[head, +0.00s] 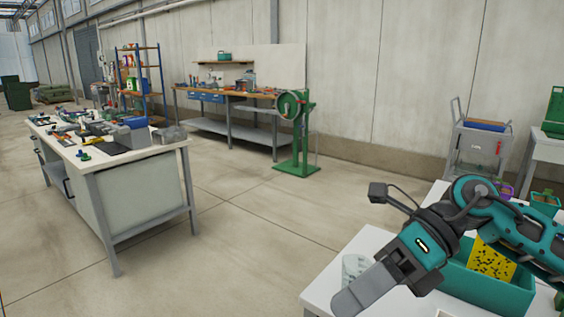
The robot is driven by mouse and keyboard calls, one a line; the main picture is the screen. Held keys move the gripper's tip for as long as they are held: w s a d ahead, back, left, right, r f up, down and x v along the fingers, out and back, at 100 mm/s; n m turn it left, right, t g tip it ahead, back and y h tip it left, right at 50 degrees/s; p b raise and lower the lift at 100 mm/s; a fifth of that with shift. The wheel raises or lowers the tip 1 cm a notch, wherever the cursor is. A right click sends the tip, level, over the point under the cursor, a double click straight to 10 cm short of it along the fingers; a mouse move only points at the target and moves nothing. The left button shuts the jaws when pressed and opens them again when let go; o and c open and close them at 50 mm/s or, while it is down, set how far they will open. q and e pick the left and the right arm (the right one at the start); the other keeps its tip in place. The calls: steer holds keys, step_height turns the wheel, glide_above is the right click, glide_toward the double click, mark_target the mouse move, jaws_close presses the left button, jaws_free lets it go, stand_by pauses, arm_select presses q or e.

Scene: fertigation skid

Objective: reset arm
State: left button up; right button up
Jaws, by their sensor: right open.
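My right arm comes in from the lower right, teal and dark grey. My right gripper (352,298) points down and to the left over the near edge of a white table (352,250). It is open, though its fingers overlap from this angle, and I see nothing held between them. A clear ribbed cup (354,266) stands just behind the fingers; I cannot tell whether they touch. My left gripper is not in view.
A teal bin (485,290) with a yellow speckled item (492,262) is partly behind my right arm. A cluttered workbench (112,150) stands left. A green stand (297,135), a long bench (235,95) and a grey cart (475,150) line the wall. The middle floor is clear.

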steer(key=w+a+r+m+t+y+p, duration=0.1)
steer(key=w+a+r+m+t+y, duration=0.2)
steer(key=a+m+y, duration=0.5)
steer(key=w+d+f+m+t+h, duration=0.1)
steer(key=d+f+m+t+h, duration=0.25)
steer(key=m+t, duration=0.4)
steer(key=w+d+f+m+t+h+p, duration=0.1)
steer(key=w+d+f+m+t+h, duration=0.3)
steer(key=m, duration=0.6)
steer(key=s+d+f+m+t+h, duration=0.1)
steer(key=d+f+m+t+h, duration=0.1)
steer(key=f+m+t, duration=0.6)
steer(key=s+d+f+m+g+h, duration=0.3)
steer(key=s+f+m+g+h, duration=0.1)
steer(key=f, duration=0.5)
steer(key=s+d+f+m+g+h+p, duration=0.1)
steer(key=s+d+f+m+g+h, duration=0.2)
steer(key=s+f+m, duration=0.4)
step_height(320, 180, down, 2)
steer(key=shift+s+d+f+g+h, duration=0.3)
steer(key=shift+s+d+h, duration=0.25)
steer(key=shift+s, duration=0.5)
steer(key=shift+r, duration=0.1)
steer(key=shift+c, duration=0.4)
